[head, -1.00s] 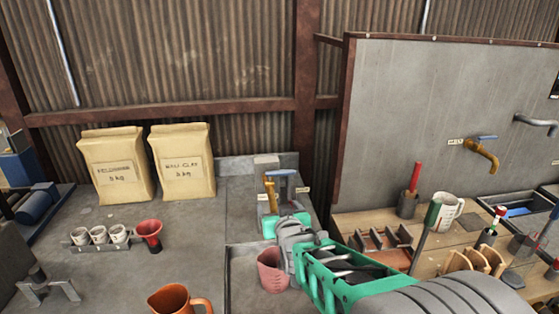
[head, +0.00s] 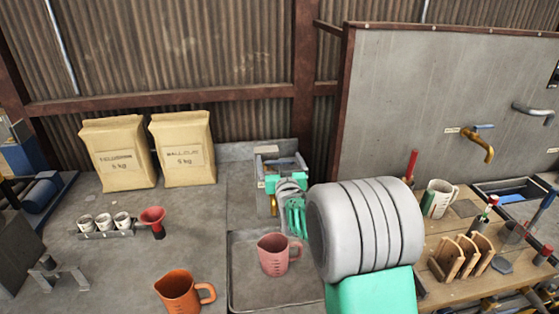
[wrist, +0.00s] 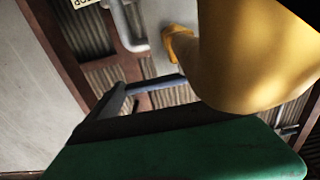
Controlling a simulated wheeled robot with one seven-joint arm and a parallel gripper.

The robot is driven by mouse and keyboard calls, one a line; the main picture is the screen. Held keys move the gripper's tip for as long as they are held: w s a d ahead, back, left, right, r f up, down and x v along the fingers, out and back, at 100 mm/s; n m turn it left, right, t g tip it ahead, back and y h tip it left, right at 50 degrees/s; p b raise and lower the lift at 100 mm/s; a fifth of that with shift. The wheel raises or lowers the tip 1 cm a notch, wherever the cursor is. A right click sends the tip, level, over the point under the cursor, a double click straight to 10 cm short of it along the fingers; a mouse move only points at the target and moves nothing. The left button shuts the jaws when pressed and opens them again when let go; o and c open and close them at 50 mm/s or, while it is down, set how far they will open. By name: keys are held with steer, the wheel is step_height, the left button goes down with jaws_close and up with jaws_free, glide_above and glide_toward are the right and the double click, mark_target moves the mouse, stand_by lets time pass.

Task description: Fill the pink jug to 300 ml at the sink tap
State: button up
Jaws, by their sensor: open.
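The pink jug (head: 274,256) stands upright in the shallow grey sink (head: 238,290), with its handle to the right. Its fill level cannot be read, and no water stream shows. The brass tap (head: 264,205) rises behind the jug, mostly hidden by my gripper. My gripper (head: 272,180) is open at the top of the tap, by its lever. In the wrist view, brass tap metal (wrist: 250,55) looms close at upper right and the dark blue lever (wrist: 155,84) crosses beyond my green finger. Contact with the lever cannot be told.
An orange jug (head: 177,293) stands left of the sink. A red funnel (head: 152,217) and several small white cups (head: 103,222) are on the counter near two paper sacks (head: 183,150). A wooden bench (head: 440,265) with tools and another wall tap (head: 482,143) are at right.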

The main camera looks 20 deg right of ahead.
steer(key=shift+c, duration=0.4)
steer(key=c, duration=1.9)
